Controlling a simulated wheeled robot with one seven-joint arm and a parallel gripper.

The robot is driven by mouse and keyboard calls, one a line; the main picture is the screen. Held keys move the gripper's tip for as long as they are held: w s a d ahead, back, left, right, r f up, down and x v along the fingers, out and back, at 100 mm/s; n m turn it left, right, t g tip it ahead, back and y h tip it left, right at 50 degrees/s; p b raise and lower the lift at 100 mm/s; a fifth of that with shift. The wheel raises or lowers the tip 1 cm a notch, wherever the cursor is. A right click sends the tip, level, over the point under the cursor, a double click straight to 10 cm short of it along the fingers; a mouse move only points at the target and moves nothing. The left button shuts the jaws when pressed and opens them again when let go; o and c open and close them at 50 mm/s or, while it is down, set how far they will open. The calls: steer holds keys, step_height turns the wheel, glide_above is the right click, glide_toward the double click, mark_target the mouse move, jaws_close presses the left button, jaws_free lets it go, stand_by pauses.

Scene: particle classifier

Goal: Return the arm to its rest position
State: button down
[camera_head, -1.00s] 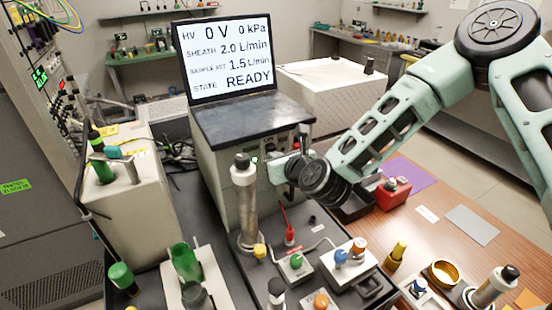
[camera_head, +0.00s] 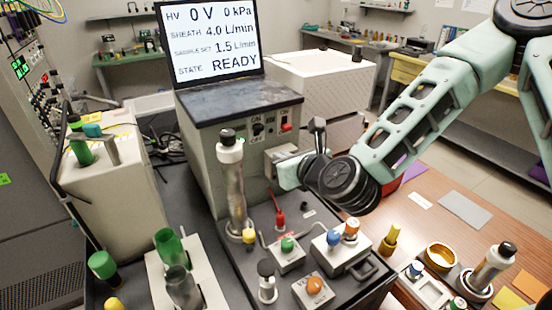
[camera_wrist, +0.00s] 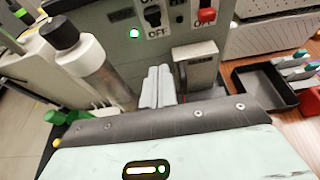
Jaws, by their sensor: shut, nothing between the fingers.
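My arm reaches in from the upper right in the head view, bent at the elbow. My gripper (camera_head: 283,172) is at the front of the grey instrument cabinet (camera_head: 205,135), just below its switch panel. The wrist view shows the two pale fingertips (camera_wrist: 157,86) side by side and closed, with nothing between them. They are close to a grey block (camera_wrist: 195,68) on the cabinet front; I cannot tell whether they touch it. A black toggle switch (camera_wrist: 152,17) and a red switch (camera_wrist: 207,14) are above them. In the head view my wrist partly hides the gripper.
A metal cylinder with a white collar (camera_head: 235,190) stands left of my gripper. Knobbed valve blocks (camera_head: 342,252) stand below on the dark bench. The screen (camera_head: 208,40) reads sheath 4.0 L/min, READY. A dark tray (camera_wrist: 262,88) lies right of the fingers.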

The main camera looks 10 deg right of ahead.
steer(key=shift+s, duration=0.1)
steer(key=s+a+f+n+g+y, duration=0.1)
steer(key=s+a+f+n+g, duration=0.2)
steer(key=s+n, duration=0.55)
steer(key=s+a+n+g, duration=0.2)
steer(key=s+n+g, duration=0.3)
steer(key=n, duration=0.7)
steer(key=s+d+r+n+g+h, duration=0.2)
steer(key=s+d+r+n+h, duration=0.1)
steer(key=s+d+n, duration=0.2)
steer(key=s+d+r+n+g+h, duration=0.3)
steer(key=s+d+n, duration=0.3)
steer(key=s+n, duration=0.3)
steer(key=n, duration=0.4)
steer(key=shift+s+n, duration=0.3)
steer(key=shift+n, duration=0.05)
